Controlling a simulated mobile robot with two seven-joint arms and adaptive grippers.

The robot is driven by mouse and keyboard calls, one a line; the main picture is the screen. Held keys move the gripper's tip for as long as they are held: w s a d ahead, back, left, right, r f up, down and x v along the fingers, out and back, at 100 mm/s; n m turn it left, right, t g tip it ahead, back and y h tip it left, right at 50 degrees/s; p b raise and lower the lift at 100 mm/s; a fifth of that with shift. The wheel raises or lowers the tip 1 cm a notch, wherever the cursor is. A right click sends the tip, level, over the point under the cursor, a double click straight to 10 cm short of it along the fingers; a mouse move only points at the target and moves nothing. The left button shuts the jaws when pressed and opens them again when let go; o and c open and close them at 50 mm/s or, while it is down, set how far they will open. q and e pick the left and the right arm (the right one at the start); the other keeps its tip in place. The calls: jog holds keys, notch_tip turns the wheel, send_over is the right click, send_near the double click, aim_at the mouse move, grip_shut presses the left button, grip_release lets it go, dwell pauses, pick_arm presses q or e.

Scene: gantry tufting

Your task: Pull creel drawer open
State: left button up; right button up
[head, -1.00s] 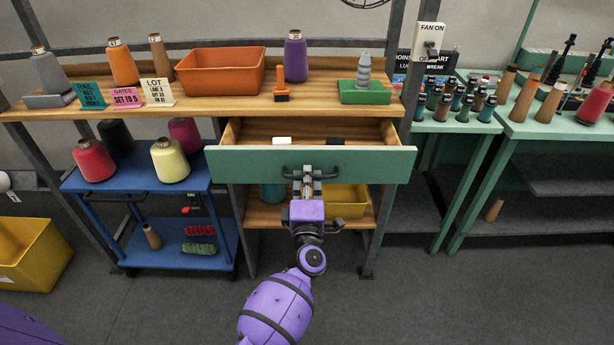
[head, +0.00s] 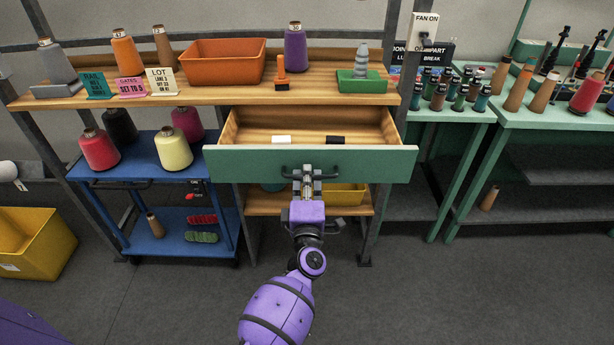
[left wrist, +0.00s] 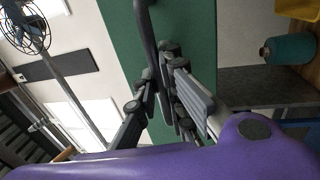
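The creel drawer has a green front (head: 240,163) and a light wooden inside (head: 300,122). It stands pulled out under the wooden worktop, with a white piece (head: 281,140) and a black piece (head: 335,140) lying in it. Its dark bar handle (head: 288,173) is at the middle of the front. My left gripper (head: 307,177) is at the handle. In the left wrist view the fingers (left wrist: 163,80) are closed around the handle bar (left wrist: 144,25), against the green front (left wrist: 115,30). My right gripper is not in view.
The worktop (head: 215,95) holds cones, signs, an orange bin (head: 222,62) and a green tray (head: 362,86). A blue cart (head: 140,165) stands at the left of the drawer, and a green-framed table (head: 560,120) at the right. The grey floor in front is clear.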

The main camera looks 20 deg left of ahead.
pick_arm(q)
jog(key=o, duration=0.3)
jog(key=shift+o, duration=0.2)
jog(key=v, duration=1.2)
